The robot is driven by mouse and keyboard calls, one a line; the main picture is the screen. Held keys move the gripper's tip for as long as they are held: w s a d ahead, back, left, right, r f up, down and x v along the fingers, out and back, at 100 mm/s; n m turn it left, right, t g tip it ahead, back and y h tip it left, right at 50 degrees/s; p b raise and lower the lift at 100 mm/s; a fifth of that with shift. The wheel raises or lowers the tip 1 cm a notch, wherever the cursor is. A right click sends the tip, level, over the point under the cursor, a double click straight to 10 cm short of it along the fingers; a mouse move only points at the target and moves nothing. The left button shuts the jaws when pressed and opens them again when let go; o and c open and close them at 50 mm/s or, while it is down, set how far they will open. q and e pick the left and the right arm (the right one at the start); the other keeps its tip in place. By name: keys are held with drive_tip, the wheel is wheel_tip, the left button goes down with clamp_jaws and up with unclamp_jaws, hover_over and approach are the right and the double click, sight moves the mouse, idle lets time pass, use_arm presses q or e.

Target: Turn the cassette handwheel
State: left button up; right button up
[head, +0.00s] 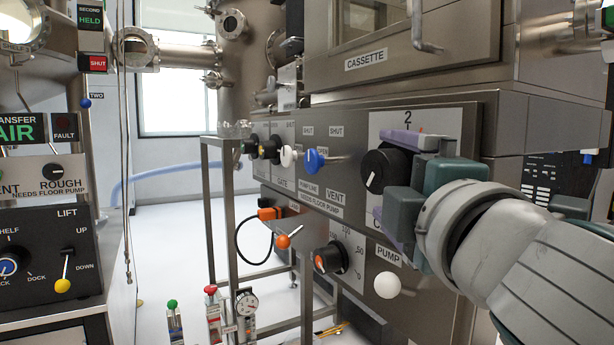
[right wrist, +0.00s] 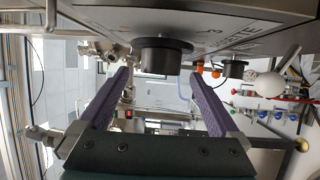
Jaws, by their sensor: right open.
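A round black knob (head: 384,171) with a white pointer line sits on a pale plate on the steel front panel, with a "2" above it. The plate's lower lettering is mostly hidden by my gripper, so I cannot read this knob's name. My right gripper (head: 382,180) is open, with one purple finger above the knob and one below. In the right wrist view the black knob (right wrist: 166,56) lies between and just beyond the spread fingertips (right wrist: 160,76). I see no clear contact. My left gripper is not in view.
A steel door labelled CASSETTE (head: 366,60) is above the panel. A blue knob (head: 314,160), a smaller black dial (head: 331,258) and a white ball (head: 387,285) labelled PUMP stick out nearby. A metal frame (head: 212,200) stands left. A control cabinet (head: 45,250) is further left.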

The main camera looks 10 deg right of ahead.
sight(380, 178)
drive_tip(key=shift+w+r, duration=0.1)
drive_tip(key=shift+w, duration=2.2)
drive_tip(key=shift+c, duration=0.3)
drive_tip(key=c, duration=1.3)
drive_tip(key=shift+b, duration=0.45)
drive_tip(key=t+b, duration=0.1)
drive_tip(key=b, duration=0.3)
drive_tip(key=m+t+b, duration=0.1)
drive_tip(key=b, duration=0.3)
drive_tip(key=m+t+h+b, duration=0.1)
drive_tip(key=b, duration=0.4)
drive_tip(key=shift+f+t, duration=0.35)
drive_tip(key=shift+t, duration=0.05)
drive_tip(key=shift+r, duration=0.4)
drive_tip(key=o, duration=1.4)
drive_tip(key=shift+c, duration=0.2)
